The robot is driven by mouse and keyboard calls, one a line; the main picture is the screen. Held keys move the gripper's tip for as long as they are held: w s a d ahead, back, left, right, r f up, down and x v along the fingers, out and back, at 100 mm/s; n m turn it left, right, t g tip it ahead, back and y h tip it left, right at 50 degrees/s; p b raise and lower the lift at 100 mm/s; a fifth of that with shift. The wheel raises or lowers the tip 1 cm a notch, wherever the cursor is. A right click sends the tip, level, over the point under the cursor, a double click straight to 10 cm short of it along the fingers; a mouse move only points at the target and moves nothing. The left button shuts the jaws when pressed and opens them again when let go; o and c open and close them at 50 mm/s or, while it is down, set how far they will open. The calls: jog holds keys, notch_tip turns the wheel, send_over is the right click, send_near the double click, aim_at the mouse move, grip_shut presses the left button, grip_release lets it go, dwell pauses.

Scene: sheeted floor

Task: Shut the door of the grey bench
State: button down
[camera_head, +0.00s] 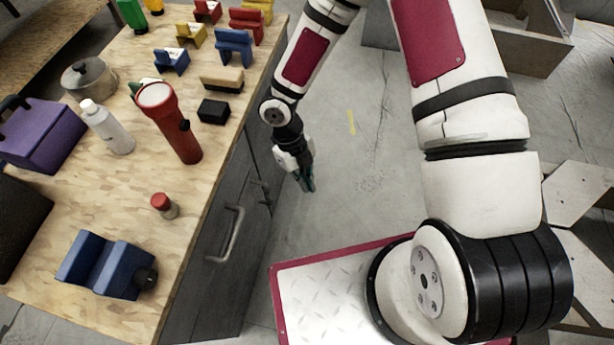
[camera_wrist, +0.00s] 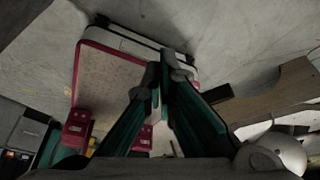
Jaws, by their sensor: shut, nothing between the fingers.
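The grey bench (camera_head: 213,275) stands at the left in the head view, with a light plywood top. Its grey front faces right and has a door panel with a metal bar handle (camera_head: 232,236). A second, darker handle (camera_head: 264,190) sits further along the front. I cannot tell from this steep angle how far the door stands from its frame. My gripper (camera_head: 308,184) is shut and empty, pointing down just right of the bench front, apart from the handles. In the wrist view its teal fingers (camera_wrist: 164,88) meet at the tips, with no door clearly between or in front of them.
The bench top holds a red flashlight (camera_head: 170,125), a white bottle (camera_head: 107,127), a purple box (camera_head: 42,137), a blue block (camera_head: 105,264), a pot (camera_head: 88,78) and several coloured blocks. Bare floor (camera_head: 355,160) lies right of my gripper. A wooden crate (camera_head: 530,45) stands at the upper right.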

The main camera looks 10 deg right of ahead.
jog(key=s+a+p+v, duration=0.1)
jog(key=p+v, duration=0.1)
jog(key=v, duration=0.7)
jog(key=shift+s+r, duration=0.2)
jog(key=shift+r, duration=0.3)
jog(key=s+d+r+m+t+h, duration=0.1)
jog(key=d+r+m, duration=0.3)
jog(key=r+m, duration=0.35)
jog(key=s+d+r+m+h, duration=0.1)
jog(key=s+d+r+m, duration=0.1)
jog(key=d+r+m, duration=0.5)
jog(key=s+d+r+m+t+h, duration=0.1)
jog(key=d+r+m, duration=0.1)
jog(key=r+m, duration=0.45)
jog(key=s+r+m+t+y, duration=0.1)
jog(key=s+r+m+y, duration=0.1)
jog(key=s+r+m, duration=0.6)
jog(key=s+r+m+t+y, duration=0.2)
jog(key=s+r+m+y, duration=0.15)
jog(key=s+m, duration=0.75)
notch_tip(320, 180, up, 17)
jog(key=w+d+m+t+p, duration=0.1)
jog(key=t+p, duration=0.1)
jog(key=p, duration=1.2)
jog(key=shift+w+f+m+t+h, duration=0.2)
jog(key=shift+w+m+t+h, duration=0.1)
jog(key=shift+w+h, duration=0.1)
